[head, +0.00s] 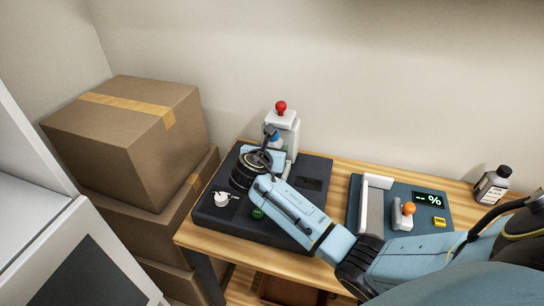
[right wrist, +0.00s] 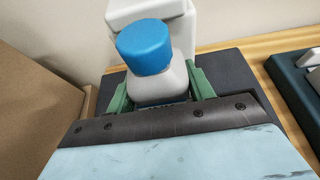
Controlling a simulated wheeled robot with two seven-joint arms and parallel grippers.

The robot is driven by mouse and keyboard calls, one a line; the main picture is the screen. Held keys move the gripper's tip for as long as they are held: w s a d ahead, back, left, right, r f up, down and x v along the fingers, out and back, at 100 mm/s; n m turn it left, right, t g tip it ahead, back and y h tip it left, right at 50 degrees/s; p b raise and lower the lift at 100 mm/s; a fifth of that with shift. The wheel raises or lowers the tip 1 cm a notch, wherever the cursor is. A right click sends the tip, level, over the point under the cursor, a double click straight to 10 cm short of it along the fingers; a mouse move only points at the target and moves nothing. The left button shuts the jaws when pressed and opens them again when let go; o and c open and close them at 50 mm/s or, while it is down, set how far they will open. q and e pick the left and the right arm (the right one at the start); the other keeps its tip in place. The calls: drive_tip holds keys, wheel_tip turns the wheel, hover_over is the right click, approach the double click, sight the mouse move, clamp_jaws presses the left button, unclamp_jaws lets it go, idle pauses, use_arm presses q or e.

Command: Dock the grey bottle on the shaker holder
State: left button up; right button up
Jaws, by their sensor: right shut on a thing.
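The grey bottle (right wrist: 160,88) with a blue cap (right wrist: 145,46) stands between the green fingers of my right gripper (right wrist: 161,88), which is shut on it. In the head view my right gripper (head: 271,146) is at the front of a white tower (head: 284,121) with a red knob, on a dark base (head: 311,172). This tower is probably the shaker holder. The bottle is mostly hidden there; a bit of its blue cap shows. In the wrist view the tower (right wrist: 180,25) is close behind the bottle. I cannot tell whether they touch or what is under the bottle. My left gripper is out of view.
A small white cup (head: 222,199) and a green button (head: 257,213) are on the dark base. To the right is a second station (head: 428,222) with an orange knob and a display. A dark-capped bottle (head: 491,188) stands at the back right. Stacked cardboard boxes (head: 125,120) are at left.

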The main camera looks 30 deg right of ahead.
drive_tip(key=shift+f, duration=1.1)
drive_tip(key=shift+f, duration=0.1)
drive_tip(key=o, duration=1.3)
drive_tip(key=shift+f, duration=0.1)
drive_tip(key=shift+s+a+r, duration=0.1)
drive_tip(key=shift+a+r, duration=0.05)
drive_tip(key=shift+r, duration=0.1)
drive_tip(key=p+v, duration=0.1)
drive_tip(key=v, duration=1)
drive_tip(key=shift+a+p, duration=0.3)
drive_tip(key=shift+p, duration=0.05)
